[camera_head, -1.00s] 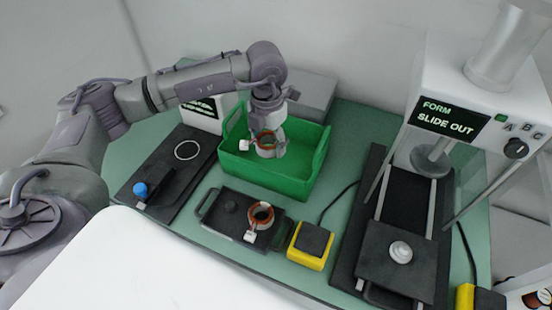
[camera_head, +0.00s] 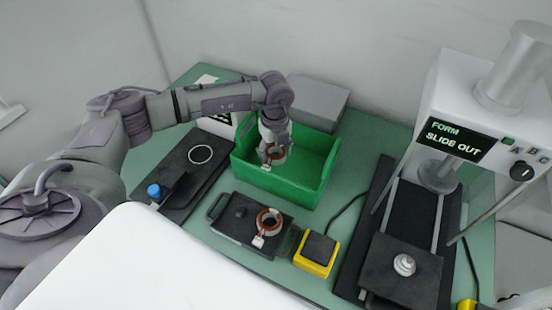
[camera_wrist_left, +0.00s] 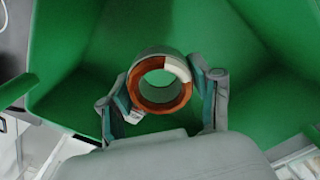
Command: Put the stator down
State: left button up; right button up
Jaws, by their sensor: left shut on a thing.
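The stator, a grey ring with copper windings and a white part, shows in the left wrist view (camera_wrist_left: 160,88) and in the head view (camera_head: 274,154). My left gripper (camera_head: 272,152) is shut on it, with one finger on each side in the left wrist view (camera_wrist_left: 162,98). It holds the stator inside the opening of the green bin (camera_head: 290,185), near its left part. I cannot tell whether the stator touches the bin floor. No other part shows in the bin. My right gripper is not in view.
A second stator (camera_head: 269,222) sits on a black tray (camera_head: 232,232) in front of the bin. A yellow-and-black box (camera_head: 317,254) stands right of it. A black plate fixture (camera_head: 190,165) lies left of the bin. A press (camera_head: 455,120) stands at the right.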

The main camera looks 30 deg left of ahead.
aim_at(275, 161)
pick_arm(q)
notch_tip(275, 161, down, 3)
jog(key=shift+f+p, duration=0.1)
jog(key=shift+p, duration=0.25)
jog(key=shift+f, duration=0.25)
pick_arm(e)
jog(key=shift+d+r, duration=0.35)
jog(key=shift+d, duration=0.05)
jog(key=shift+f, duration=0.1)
pick_arm(q)
jog(key=o, duration=1.6)
jog(key=shift+f, duration=0.1)
notch_tip(275, 161, up, 12)
jog(key=b, duration=0.2)
jog(key=shift+b, duration=0.4)
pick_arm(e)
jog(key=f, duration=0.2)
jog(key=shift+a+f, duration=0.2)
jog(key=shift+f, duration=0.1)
